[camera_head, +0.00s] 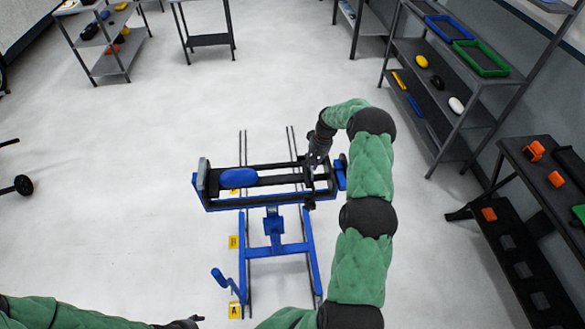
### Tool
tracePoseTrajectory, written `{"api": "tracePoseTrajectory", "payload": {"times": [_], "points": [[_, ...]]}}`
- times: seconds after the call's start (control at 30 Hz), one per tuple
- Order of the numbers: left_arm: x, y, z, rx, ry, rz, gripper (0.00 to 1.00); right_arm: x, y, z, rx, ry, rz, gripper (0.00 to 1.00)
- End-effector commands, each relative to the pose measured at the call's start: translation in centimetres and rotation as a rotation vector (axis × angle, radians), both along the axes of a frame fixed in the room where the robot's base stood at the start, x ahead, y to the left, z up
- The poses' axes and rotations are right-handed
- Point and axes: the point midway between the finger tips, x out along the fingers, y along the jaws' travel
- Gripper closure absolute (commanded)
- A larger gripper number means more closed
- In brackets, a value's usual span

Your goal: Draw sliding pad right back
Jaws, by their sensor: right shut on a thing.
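A blue stand with a dark rectangular frame (268,202) on top stands in the middle of the head view. A blue oval pad (238,177) lies in the left half of the frame. At the frame's right end is a blue part (341,174), seemingly the right sliding pad, partly hidden by my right arm. My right gripper (312,176) points down at the right part of the frame and is shut on a piece there, seemingly of this pad; its fingertips are hard to make out. My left gripper (188,322) shows small at the bottom edge, away from the stand; its fingers are unclear.
Thin dark floor rails (243,148) run under the stand, with yellow markers (234,242) beside them. A blue handle (222,278) sticks out at the lower left. Shelves (436,87) and a side table (540,170) stand at the right.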

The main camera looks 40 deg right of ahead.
Motion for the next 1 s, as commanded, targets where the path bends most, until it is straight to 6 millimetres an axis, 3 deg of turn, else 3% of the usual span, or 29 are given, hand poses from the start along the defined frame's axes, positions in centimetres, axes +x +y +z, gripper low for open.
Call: {"api": "tracePoseTrajectory", "payload": {"times": [0.1, 0.3, 0.8, 0.83, 0.9, 1.0], "points": [[0.0, 0.0, -1.0, 0.000, 0.000, 0.000, 0.40, -1.4, -2.4, -0.2, -0.003, -0.001, -0.005, 1.00], [0.0, 0.0, -1.6, 0.000, 0.000, 0.000, 0.40, -2.7, -4.6, -0.1, -0.002, -0.001, -0.001, 1.00], [0.0, 0.0, -1.7, 0.000, 0.000, 0.000, 0.40, -3.3, -5.5, 0.1, -0.005, 0.000, -0.001, 1.00], [0.0, 0.0, -1.7, 0.000, 0.000, 0.000, 0.40, -3.3, -5.5, 0.1, -0.006, -0.001, -0.002, 0.72], [0.0, 0.0, -1.7, 0.000, 0.000, 0.000, 0.40, -3.3, -5.5, 0.1, -0.005, -0.001, -0.002, 0.56], [0.0, 0.0, -1.7, 0.000, 0.000, 0.000, 0.40, -3.2, -5.4, 0.1, -0.004, -0.001, -0.002, 0.56]]}}
